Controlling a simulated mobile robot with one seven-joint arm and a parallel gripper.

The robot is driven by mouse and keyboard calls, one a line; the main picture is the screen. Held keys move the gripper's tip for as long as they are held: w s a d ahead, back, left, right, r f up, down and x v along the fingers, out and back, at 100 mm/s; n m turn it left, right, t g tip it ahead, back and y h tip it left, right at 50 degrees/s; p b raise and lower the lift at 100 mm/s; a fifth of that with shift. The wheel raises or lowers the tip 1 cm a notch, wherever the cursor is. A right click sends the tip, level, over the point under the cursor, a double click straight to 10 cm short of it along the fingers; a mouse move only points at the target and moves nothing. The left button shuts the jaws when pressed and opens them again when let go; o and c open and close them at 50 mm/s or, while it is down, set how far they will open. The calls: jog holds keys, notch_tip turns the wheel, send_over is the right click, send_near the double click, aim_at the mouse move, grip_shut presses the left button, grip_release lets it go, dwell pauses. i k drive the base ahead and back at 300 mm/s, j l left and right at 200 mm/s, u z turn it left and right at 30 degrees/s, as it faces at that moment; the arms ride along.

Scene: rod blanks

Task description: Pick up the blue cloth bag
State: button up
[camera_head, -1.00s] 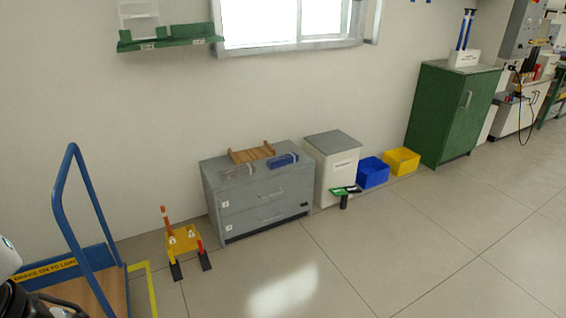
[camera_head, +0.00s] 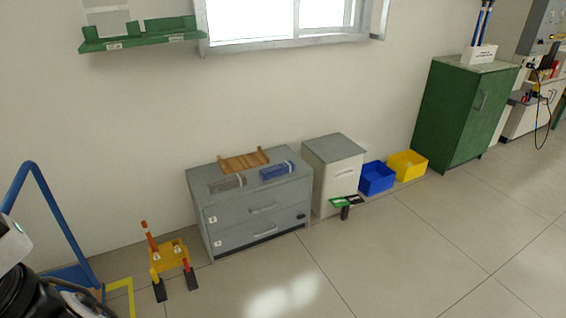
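A small blue item (camera_head: 277,170), which looks like the blue cloth bag, lies on top of the grey drawer cabinet (camera_head: 255,197), toward its right side. A grey item (camera_head: 226,184) of similar shape lies to its left, and a wooden rack (camera_head: 244,160) stands behind them. Nothing touches the blue item from above. Part of my own arm shows at the lower left edge, well away from the cabinet. My gripper's fingers are not in view.
A blue-railed trolley (camera_head: 75,275) and a yellow stand (camera_head: 170,257) are at the left. A white cabinet (camera_head: 334,180), a blue bin (camera_head: 376,177), a yellow bin (camera_head: 407,165) and a green cupboard (camera_head: 462,112) line the wall rightward.

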aim_at(268, 173)
jog(key=i+l, duration=0.2)
jog(key=i, duration=0.45)
jog(key=i+l, duration=0.2)
jog(key=i, duration=0.45)
jog(key=i+l, duration=0.15)
jog(key=i, duration=0.5)
jog(key=i+l+z, duration=0.1)
jog(key=i, duration=0.55)
jog(key=i+l, duration=0.25)
jog(key=i, duration=0.4)
